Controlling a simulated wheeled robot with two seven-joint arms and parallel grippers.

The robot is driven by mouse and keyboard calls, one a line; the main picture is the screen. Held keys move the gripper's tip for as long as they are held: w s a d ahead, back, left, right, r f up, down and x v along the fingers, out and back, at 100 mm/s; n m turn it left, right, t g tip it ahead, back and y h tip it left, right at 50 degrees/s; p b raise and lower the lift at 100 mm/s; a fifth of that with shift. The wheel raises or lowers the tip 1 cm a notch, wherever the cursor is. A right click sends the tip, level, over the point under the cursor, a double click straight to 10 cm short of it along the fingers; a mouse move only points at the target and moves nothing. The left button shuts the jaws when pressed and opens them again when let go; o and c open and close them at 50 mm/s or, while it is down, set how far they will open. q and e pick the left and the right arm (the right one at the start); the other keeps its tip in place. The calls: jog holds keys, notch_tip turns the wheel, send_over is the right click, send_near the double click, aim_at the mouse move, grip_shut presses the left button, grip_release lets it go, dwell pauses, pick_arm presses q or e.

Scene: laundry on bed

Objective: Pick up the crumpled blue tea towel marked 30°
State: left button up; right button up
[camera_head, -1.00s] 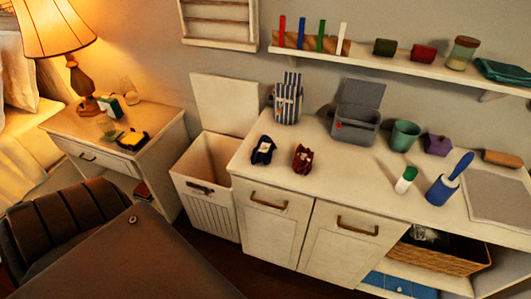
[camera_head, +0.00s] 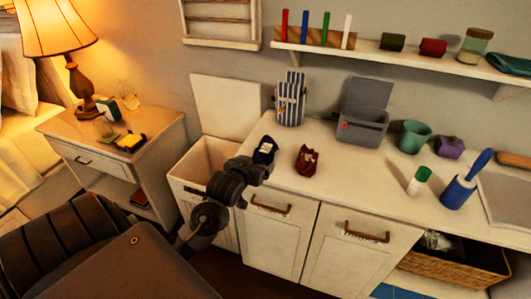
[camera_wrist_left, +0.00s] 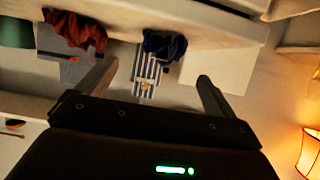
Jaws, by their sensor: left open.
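The crumpled dark blue tea towel (camera_head: 264,150) lies on the white counter near its left front corner, with a small pale patch showing; no 30° mark is legible. A crumpled dark red cloth (camera_head: 307,160) lies to its right. My left gripper (camera_head: 262,172) is just in front of and below the blue towel at the counter's edge, and covers part of it in the head view. In the left wrist view the gripper (camera_wrist_left: 157,72) is open and empty, with the blue towel (camera_wrist_left: 165,47) beyond the fingers and the red cloth (camera_wrist_left: 74,30) to the left. My right gripper is not in view.
A striped blue-and-white holder (camera_head: 290,98) and a grey open box (camera_head: 362,122) stand behind the towels. A white bin (camera_head: 193,160) with a raised lid stands left of the counter. A green cup (camera_head: 414,137) and lint roller (camera_head: 460,185) stand right.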

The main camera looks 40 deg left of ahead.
aim_at(264, 154)
pick_arm(q)
jog(key=shift+w+a+r, duration=0.1)
jog(key=shift+r, duration=0.05)
jog(key=shift+w, duration=0.2)
jog(key=x, duration=0.5)
jog(key=shift+w+a+f, duration=0.15)
jog(key=shift+w+f, duration=0.05)
jog(key=shift+w, duration=0.05)
jog(key=p+x, duration=0.1)
jog(key=x, duration=0.3)
jog(key=shift+w+a+f, duration=0.15)
jog(key=shift+w+f, duration=0.1)
jog(key=shift+f, duration=0.1)
jog(key=shift+c, duration=1.6)
jog(key=c, duration=0.7)
jog(key=shift+c, duration=0.4)
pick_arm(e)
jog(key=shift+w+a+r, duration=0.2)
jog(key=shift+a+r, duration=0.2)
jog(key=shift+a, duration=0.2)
